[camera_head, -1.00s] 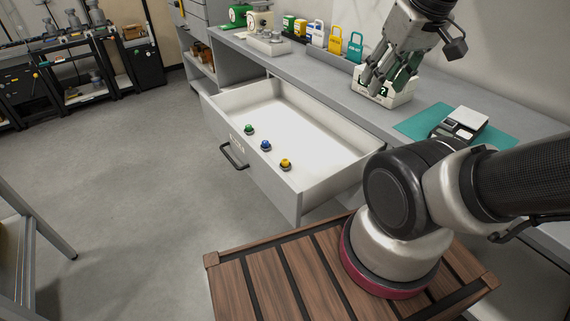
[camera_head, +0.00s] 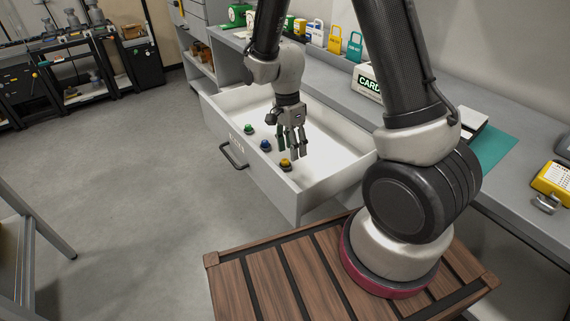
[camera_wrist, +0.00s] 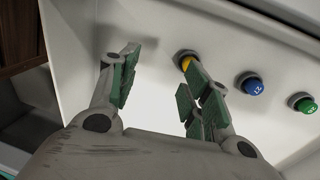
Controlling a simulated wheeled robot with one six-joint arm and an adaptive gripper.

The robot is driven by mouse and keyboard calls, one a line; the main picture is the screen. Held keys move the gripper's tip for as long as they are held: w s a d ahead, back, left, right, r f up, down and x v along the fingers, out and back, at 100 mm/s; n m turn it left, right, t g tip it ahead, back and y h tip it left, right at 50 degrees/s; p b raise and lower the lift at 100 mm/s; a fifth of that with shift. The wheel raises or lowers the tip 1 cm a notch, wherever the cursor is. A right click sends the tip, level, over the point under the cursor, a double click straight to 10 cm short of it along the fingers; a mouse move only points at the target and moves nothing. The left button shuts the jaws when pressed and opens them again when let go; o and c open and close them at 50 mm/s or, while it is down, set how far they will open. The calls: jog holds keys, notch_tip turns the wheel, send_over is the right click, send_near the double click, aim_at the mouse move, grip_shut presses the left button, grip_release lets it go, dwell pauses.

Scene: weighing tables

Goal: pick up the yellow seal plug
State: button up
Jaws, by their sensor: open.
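The yellow seal plug (camera_head: 286,163) sits in the open white drawer, at the near end of a row of three plugs by the drawer's front wall. In the wrist view the yellow plug (camera_wrist: 186,62) is partly hidden behind the right-hand finger. My gripper (camera_head: 294,152) points down into the drawer, close to the yellow plug. Its green-padded fingers (camera_wrist: 158,90) are apart with nothing between them. The plug lies beside the fingers, not between them, in the wrist view. Whether a finger touches it I cannot tell.
A blue plug (camera_head: 266,145) and a green plug (camera_head: 249,129) stand farther along the drawer (camera_head: 305,205). The drawer walls surround the gripper. The grey bench (camera_head: 345,95) behind holds padlock-shaped tags and a white box marked CARD (camera_head: 368,85).

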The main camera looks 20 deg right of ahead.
aim_at(285, 160)
jog(key=w+m, duration=0.1)
jog(key=m, duration=0.1)
jog(key=w+a+m+t, duration=0.1)
jog(key=w+m, duration=0.1)
jog(key=m, duration=0.1)
jog(key=shift+w+r, duration=0.1)
jog(key=shift+w, duration=0.1)
jog(key=m, duration=0.3)
jog(key=shift+w+t, duration=0.3)
jog(key=shift+w, duration=0.05)
jog(key=shift+f+m, duration=0.2)
jog(key=shift+m, duration=0.1)
jog(key=f, duration=0.7)
jog(key=shift+s+d+f, duration=0.15)
jog(key=shift+d+f, duration=0.05)
jog(key=shift+c, duration=0.5)
jog(key=c, duration=0.8)
